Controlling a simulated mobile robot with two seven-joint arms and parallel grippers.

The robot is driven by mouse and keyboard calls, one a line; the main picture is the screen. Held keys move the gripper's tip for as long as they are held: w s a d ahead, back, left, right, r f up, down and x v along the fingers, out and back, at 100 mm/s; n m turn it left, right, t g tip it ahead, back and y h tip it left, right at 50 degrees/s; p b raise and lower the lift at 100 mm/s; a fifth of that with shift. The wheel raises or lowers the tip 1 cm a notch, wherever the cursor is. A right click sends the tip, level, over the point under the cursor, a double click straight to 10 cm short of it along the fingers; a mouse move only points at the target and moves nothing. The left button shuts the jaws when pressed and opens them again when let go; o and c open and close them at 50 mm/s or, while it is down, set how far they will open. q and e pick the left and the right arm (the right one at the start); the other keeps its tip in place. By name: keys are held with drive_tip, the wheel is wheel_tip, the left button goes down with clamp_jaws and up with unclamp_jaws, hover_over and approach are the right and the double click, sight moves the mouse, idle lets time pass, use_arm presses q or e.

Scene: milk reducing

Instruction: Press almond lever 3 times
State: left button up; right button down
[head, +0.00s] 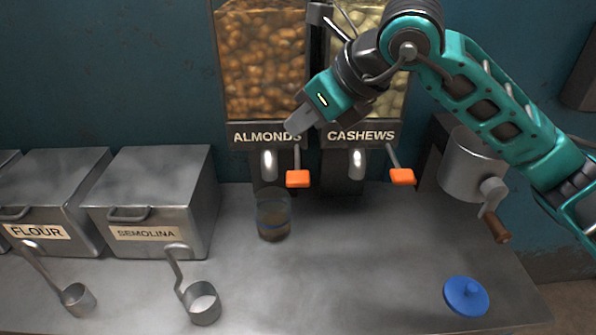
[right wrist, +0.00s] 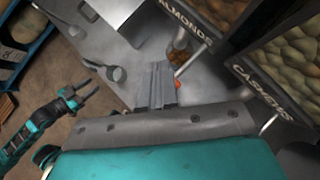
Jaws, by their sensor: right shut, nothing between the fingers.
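The almond dispenser (head: 262,65) stands at the back, labelled ALMONDS. Its lever with an orange paddle (head: 298,178) hangs at the right of its spout. My right gripper (head: 299,122) is shut and empty, in front of the right end of the ALMONDS label, above the orange paddle and apart from it. In the right wrist view the shut fingers (right wrist: 155,88) partly hide the orange paddle (right wrist: 178,84). A glass jar (head: 273,217) with some brownish contents stands below the almond spout. My left gripper (right wrist: 84,96) shows at the left of the right wrist view, its fingers apart.
The cashew dispenser (head: 376,100) with its own orange lever (head: 402,177) is to the right. A metal grinder (head: 470,165) and a blue lid (head: 466,296) are further right. Flour (head: 60,190) and semolina (head: 160,190) bins and two scoops are at left. The counter's middle front is clear.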

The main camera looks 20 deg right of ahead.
use_arm(q)
drive_tip(key=shift+s+a+p, duration=0.3)
drive_tip(key=shift+a+p, duration=0.1)
drive_tip(key=shift+p, duration=0.15)
use_arm(e)
wheel_tip(320, 180, up, 2)
drive_tip(key=m+t+h, duration=0.1)
drive_tip(key=m, duration=0.5)
drive_tip(key=m+h, duration=0.1)
drive_tip(key=m, duration=0.5)
drive_tip(key=shift+r+m+t, duration=0.2)
drive_tip(key=shift+m+t, duration=0.1)
drive_tip(key=shift+t, duration=0.1)
